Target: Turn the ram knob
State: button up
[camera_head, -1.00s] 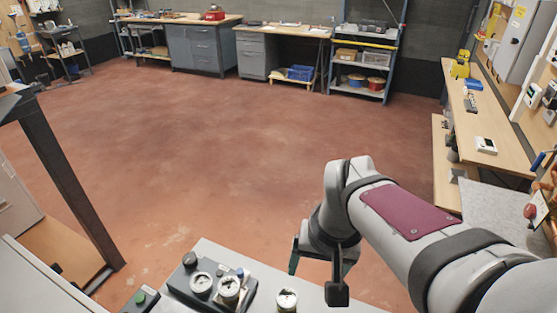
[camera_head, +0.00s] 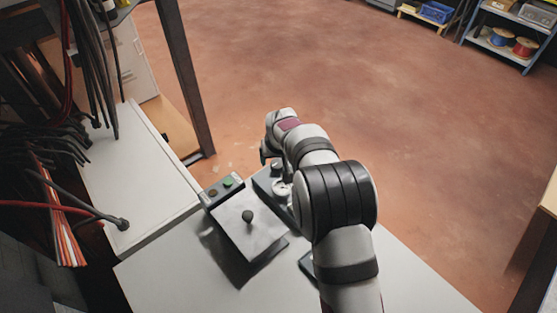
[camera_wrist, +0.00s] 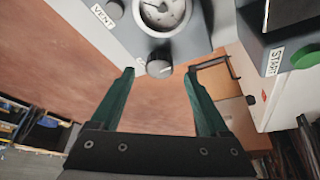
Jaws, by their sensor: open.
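Another knob (camera_wrist: 115,8) labelled VENT is at the top, beside a round gauge (camera_wrist: 164,10).
A control box with a green START button (camera_wrist: 306,56) stands close on the right in the wrist view. In the head view, a grey plate with a black ball knob (camera_head: 247,216) lies beside my arm on the pale bench (camera_head: 195,270). Cables (camera_head: 60,190) hang at left.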

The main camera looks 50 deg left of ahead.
aim_at(277, 166)
jog(key=shift+x, duration=1.3)
jog(key=shift+c, duration=0.3)
grip_shut()
